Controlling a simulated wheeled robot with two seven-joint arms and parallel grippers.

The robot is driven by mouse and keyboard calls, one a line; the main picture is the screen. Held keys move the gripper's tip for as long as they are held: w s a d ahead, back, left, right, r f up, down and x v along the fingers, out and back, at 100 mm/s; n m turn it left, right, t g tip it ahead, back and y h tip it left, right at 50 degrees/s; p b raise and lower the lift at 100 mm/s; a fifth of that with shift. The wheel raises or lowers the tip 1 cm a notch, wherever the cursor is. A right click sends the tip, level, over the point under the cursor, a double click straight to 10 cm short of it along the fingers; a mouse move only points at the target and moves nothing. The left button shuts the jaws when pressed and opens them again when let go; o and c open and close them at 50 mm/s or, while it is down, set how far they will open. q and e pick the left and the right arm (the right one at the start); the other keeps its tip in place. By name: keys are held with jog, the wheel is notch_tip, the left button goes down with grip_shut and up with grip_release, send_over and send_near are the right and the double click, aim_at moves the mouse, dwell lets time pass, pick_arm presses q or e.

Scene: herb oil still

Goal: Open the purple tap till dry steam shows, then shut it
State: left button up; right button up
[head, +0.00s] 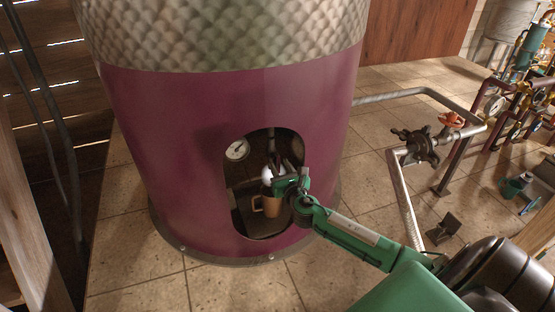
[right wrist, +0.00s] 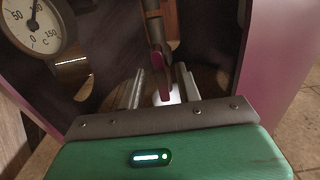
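The purple tap lever (right wrist: 158,62) hangs from a pipe in the right wrist view, inside the alcove of the big purple still (head: 170,150). My right gripper (right wrist: 160,84) is open, with one finger on each side of the lever and a visible gap to each. In the head view my right gripper (head: 278,164) reaches into the alcove and hides most of the tap. A tan mug (head: 271,207) stands below it. A small white patch (head: 266,173) shows beside the gripper; I cannot tell whether it is steam. My left gripper is not in view.
A dial gauge (head: 237,150) is inside the alcove at left; it is large in the right wrist view (right wrist: 40,25). The alcove edges are close around my gripper. Pipes with a dark valve wheel (head: 420,145) and a red handwheel (head: 451,120) stand at right.

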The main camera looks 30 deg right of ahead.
aim_at(279, 164)
jog(key=shift+x, duration=1.15)
jog(key=shift+w+d, duration=0.1)
jog(key=shift+w, duration=0.3)
grip_shut()
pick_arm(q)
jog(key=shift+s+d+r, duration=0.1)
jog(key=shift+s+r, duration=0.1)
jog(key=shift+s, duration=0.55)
